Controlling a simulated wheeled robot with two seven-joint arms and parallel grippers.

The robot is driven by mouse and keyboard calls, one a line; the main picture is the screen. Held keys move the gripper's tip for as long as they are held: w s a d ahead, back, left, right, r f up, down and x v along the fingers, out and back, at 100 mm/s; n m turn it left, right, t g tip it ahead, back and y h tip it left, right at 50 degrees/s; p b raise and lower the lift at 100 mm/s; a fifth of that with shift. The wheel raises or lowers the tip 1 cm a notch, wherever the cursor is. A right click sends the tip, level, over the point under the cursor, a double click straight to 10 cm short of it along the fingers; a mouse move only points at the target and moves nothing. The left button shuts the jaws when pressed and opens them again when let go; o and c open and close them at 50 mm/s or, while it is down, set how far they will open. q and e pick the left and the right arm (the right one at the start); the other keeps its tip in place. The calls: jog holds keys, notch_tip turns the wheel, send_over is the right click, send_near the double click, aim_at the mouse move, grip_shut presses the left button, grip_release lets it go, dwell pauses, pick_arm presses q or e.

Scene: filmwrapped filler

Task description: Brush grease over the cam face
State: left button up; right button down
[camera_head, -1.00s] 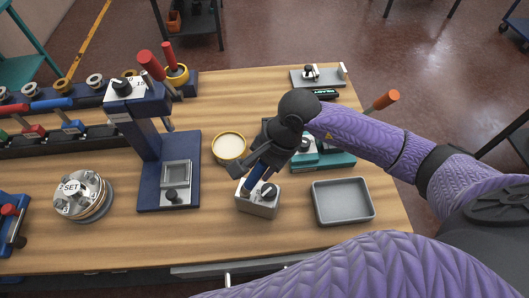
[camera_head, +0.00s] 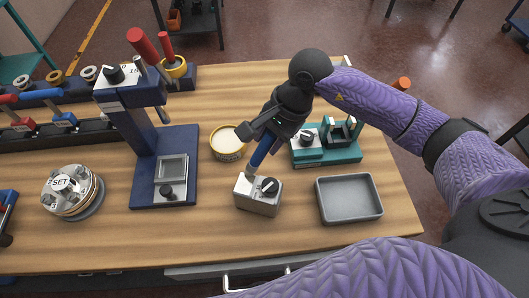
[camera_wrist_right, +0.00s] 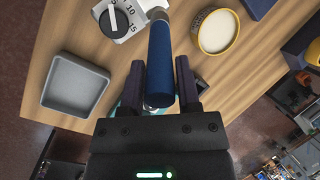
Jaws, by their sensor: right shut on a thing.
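My right gripper (camera_head: 266,136) is shut on a brush with a blue handle (camera_head: 262,153), which is tilted with its lower end down. The handle also shows between the fingers in the right wrist view (camera_wrist_right: 161,65). The brush's lower end is at the back-left top of a small grey metal block (camera_head: 256,200) with a black dial. I cannot tell whether it touches, and I cannot make out a cam face there. A round yellow-rimmed tin (camera_head: 228,143) with pale contents, which looks like grease, stands behind the block. My left gripper is not in view.
An empty grey tray (camera_head: 349,199) lies right of the block, with a teal fixture (camera_head: 327,153) behind it. A blue press stand (camera_head: 151,150) and a round disc marked SET (camera_head: 68,188) stand at left. Bare wood lies in front of the block.

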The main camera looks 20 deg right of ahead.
jog(key=shift+w+d, duration=0.15)
jog(key=shift+r, duration=0.1)
notch_tip(320, 180, up, 6)
jog(key=p, duration=0.3)
jog(key=shift+r, duration=0.1)
jog(key=shift+r+p, duration=0.9)
jog(key=shift+r, duration=0.55)
jog(key=shift+f, duration=0.15)
